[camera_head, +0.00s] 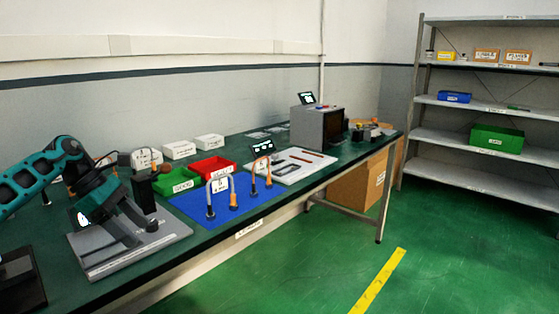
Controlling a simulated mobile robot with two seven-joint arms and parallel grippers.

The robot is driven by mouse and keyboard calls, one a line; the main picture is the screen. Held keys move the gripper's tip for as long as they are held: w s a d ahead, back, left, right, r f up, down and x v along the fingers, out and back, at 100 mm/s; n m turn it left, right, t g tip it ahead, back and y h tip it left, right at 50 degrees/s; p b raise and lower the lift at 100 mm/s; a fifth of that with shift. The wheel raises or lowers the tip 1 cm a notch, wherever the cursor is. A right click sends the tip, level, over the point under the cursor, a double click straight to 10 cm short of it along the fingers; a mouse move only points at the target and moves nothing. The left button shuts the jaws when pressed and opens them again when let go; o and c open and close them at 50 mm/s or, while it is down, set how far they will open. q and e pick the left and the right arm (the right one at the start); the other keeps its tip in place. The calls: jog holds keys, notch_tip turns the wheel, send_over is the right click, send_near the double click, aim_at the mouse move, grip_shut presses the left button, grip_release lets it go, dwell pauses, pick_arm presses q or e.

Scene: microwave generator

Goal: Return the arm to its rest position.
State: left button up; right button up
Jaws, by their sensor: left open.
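My left arm (22,190) is teal and dark and comes in from the left over the near end of the bench. My left gripper (140,231) points down and to the right, low over a grey plate (175,234) on the green bench top. It is open, and I see nothing held between its fingers. I cannot tell whether the fingertips touch the plate. A dark upright post (144,190) stands close behind the gripper. My right gripper is not in view.
A blue mat (222,209) with cable loops, a green bin (176,182) and a red bin (212,167) lie right of the gripper. White boxes (179,150) stand behind. A grey microwave-like unit (306,122) stands at the far end. A shelf rack (480,147) is at right.

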pick_arm(q)
jog(key=s+d+f+n+t+h+p, duration=0.1)
jog(key=s+d+f+n+t+h, duration=0.15)
jog(key=d+n, duration=0.45)
jog(key=s+d+f+n+t+h+p, duration=0.1)
jog(key=s+d+f+n+t+h, duration=0.2)
jog(key=d, duration=0.7)
jog(key=s+d+f+n+t+h+p, duration=0.1)
jog(key=d+f+n+t+h, duration=0.15)
jog(key=d+n+h, duration=0.5)
jog(key=s+a+f+n+y, duration=0.3)
jog(key=s+f+n+y, duration=0.2)
jog(key=n, duration=0.6)
jog(key=s+a+f+n+t+y+p, duration=0.1)
jog(key=s+a+f+n+y, duration=0.2)
jog(key=s+n, duration=0.6)
jog(key=s+a+f+n+t+y+p, duration=0.1)
jog(key=s+a+f+n+y, duration=0.3)
jog(key=s+f+n+y, duration=0.3)
jog(key=n+y, duration=0.2)
jog(key=n, duration=0.3)
jog(key=shift+s+f+n+y, duration=0.15)
jog(key=shift+s+n+y, duration=0.05)
jog(key=shift+n+y, duration=0.15)
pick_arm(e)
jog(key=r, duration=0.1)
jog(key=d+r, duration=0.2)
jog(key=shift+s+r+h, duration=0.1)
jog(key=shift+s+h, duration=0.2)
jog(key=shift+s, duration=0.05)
